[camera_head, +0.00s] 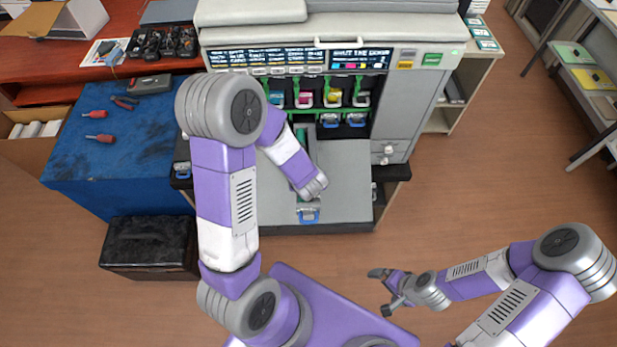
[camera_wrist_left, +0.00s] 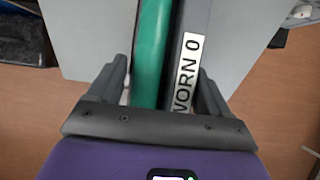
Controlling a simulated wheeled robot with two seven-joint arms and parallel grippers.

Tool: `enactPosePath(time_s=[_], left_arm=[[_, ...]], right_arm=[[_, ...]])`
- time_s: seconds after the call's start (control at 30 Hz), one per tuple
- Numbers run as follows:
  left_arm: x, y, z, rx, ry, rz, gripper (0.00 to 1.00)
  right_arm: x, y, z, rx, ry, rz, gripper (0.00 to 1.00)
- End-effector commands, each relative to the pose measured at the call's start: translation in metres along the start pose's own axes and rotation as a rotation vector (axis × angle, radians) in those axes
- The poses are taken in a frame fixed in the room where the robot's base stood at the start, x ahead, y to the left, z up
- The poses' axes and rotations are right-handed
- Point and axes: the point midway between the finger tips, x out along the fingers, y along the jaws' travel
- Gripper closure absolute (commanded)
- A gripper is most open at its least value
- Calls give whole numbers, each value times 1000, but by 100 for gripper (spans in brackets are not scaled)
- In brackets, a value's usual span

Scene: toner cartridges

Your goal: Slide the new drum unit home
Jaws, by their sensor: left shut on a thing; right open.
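My left gripper (camera_wrist_left: 163,92) is shut on a long drum unit with a green roller (camera_wrist_left: 150,45) and a dark body. The body has a white label reading "VORN 0", cut off by the gripper. In the head view the unit (camera_head: 303,135) lies above the lowered front door (camera_head: 345,185) and points toward the printer's open bay. My left arm hides part of the bay, so how far the unit is inside cannot be told. The printer (camera_head: 412,110) shows coloured toner fronts (camera_head: 305,98) above blue-latched units (camera_head: 343,120). My right gripper (camera_head: 381,291) is open and empty over the floor.
A blue-topped table (camera_head: 75,165) at the left holds red-handled tools (camera_head: 98,138). A black box (camera_head: 150,245) stands in front of it. Black cartridges (camera_head: 163,43) lie on the red desk (camera_head: 30,65). Floor right of the printer (camera_head: 480,170) is clear.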

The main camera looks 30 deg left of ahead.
Motion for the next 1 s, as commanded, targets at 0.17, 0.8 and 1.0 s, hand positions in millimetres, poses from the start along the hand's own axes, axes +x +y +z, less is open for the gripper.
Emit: enactPosePath(time_s=[0.17,0.8,1.0], left_arm=[[6,0,10,-1,-4,1,88],[24,0,30,-1,-5,1,88],[24,0,30,-1,-5,1,88]], right_arm=[[-4,-2,0,0,0,0,0],[-12,-5,0,0,0,0,0],[-12,-5,0,0,0,0,0]])
